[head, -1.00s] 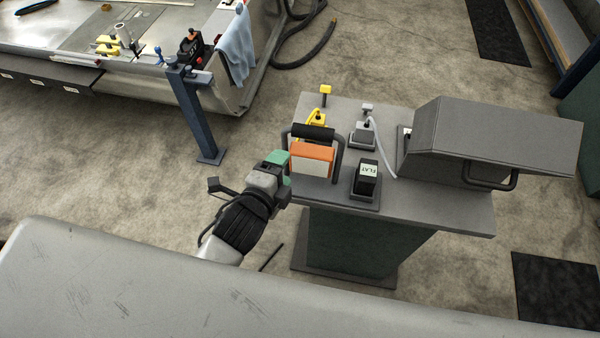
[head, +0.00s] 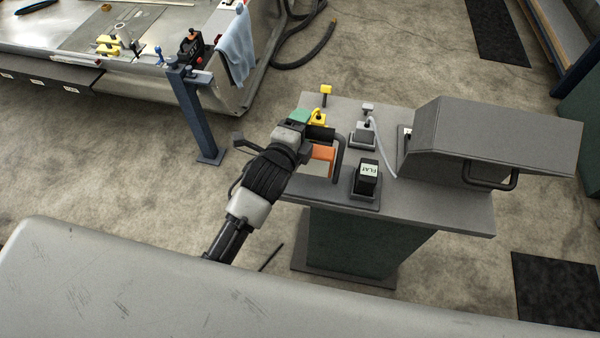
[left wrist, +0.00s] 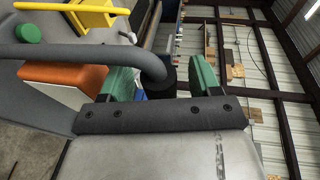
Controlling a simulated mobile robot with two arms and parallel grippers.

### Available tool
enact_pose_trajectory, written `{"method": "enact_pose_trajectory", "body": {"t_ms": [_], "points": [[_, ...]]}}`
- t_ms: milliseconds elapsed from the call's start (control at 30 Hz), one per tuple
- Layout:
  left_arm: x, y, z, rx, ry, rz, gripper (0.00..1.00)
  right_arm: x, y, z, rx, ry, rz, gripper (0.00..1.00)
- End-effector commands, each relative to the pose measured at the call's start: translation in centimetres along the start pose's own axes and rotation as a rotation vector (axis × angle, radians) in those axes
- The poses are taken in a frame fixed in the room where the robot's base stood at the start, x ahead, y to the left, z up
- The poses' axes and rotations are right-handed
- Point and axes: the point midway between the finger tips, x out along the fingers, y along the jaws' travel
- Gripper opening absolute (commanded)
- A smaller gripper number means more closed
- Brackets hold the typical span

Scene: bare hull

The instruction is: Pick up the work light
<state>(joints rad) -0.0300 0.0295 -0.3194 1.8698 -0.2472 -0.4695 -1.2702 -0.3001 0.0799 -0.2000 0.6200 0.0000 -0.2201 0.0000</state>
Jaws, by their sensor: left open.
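The work light (head: 323,153) has an orange body and a dark tubular handle. It stands on the grey bench top, partly hidden behind my left gripper in the head view. My left gripper (head: 302,119) is open, with its green fingertip at the light's upper left. In the left wrist view, the two green fingers of the left gripper (left wrist: 162,82) stand apart, and the dark handle end shows between them. Whether they touch it I cannot tell. The orange body of the work light (left wrist: 65,78) is left of the fingers there. My right gripper is not in view.
The bench (head: 430,205) also holds a black block labelled FLAT (head: 367,175), a grey device with a pale hose (head: 364,133), a yellow tool (head: 318,116) and a large grey hooded box (head: 495,135). A blue post (head: 195,115) stands to the left.

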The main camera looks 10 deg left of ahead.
Motion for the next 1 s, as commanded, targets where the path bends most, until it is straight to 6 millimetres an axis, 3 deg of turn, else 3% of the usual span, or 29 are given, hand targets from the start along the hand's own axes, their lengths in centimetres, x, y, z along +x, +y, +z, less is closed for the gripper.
{"method": "enact_pose_trajectory", "body": {"t_ms": [100,367,767,1000], "points": [[1.24,-0.03,-0.02,-0.002,0.000,-0.001,0.63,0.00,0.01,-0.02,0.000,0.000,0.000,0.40],[1.46,-0.02,-0.02,-0.001,0.001,-0.001,0.63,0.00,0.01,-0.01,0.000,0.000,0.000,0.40],[1.43,0.01,-0.01,-0.001,0.001,0.000,0.02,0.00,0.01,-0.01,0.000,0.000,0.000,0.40],[1.43,0.03,-0.02,-0.001,0.001,0.000,0.00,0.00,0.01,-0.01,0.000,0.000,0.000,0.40]]}}
